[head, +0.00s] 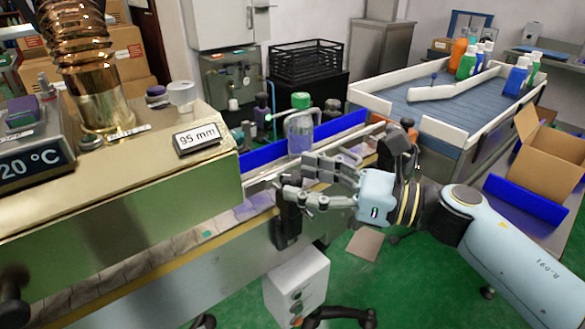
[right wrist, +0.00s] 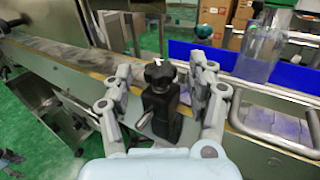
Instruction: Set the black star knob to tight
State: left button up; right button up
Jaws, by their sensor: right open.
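The black star knob (right wrist: 160,74) tops a black clamp block (right wrist: 160,112) with a small silver lever, on the near side of the conveyor. In the right wrist view my right gripper (right wrist: 168,70) is open, with fingers on both sides of the knob and visible gaps; I cannot tell whether any finger touches it. In the head view my right gripper (head: 292,178) reaches in from the right over the conveyor's near rail. The black clamp block (head: 287,224) shows below the fingers there, its knob largely hidden by the hand. My left gripper is not in view.
A clear bottle with a green cap (head: 300,125) stands on the conveyor behind the hand. A blue guide rail (head: 265,158) runs along the far side. A blue-bedded table (head: 455,95) stands behind.

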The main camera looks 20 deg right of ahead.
jog(key=shift+x, duration=1.05)
jog(key=shift+w+a, duration=0.15)
jog(key=shift+a, duration=0.05)
jog(key=shift+c, duration=0.8)
jog(key=c, duration=0.7)
grip_shut()
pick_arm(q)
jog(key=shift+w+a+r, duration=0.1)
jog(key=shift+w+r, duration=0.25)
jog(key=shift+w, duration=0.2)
pick_arm(e)
jog(key=shift+a, duration=0.1)
pick_arm(q)
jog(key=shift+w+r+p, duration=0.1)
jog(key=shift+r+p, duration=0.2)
jog(key=shift+p, duration=0.2)
pick_arm(e)
jog(key=shift+m+t+h, duration=1.3)
jog(key=shift+t+h, duration=0.1)
jog(key=shift+h, duration=0.1)
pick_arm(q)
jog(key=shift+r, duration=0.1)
pick_arm(e)
jog(key=shift+f+m+t+h, duration=0.15)
jog(key=shift+m+t+h, duration=0.4)
jog(key=shift+m+h, duration=0.4)
jog(key=shift+f+m+t+h, duration=0.15)
jog(key=shift+m+t+h, duration=0.45)
jog(key=shift+h, duration=0.65)
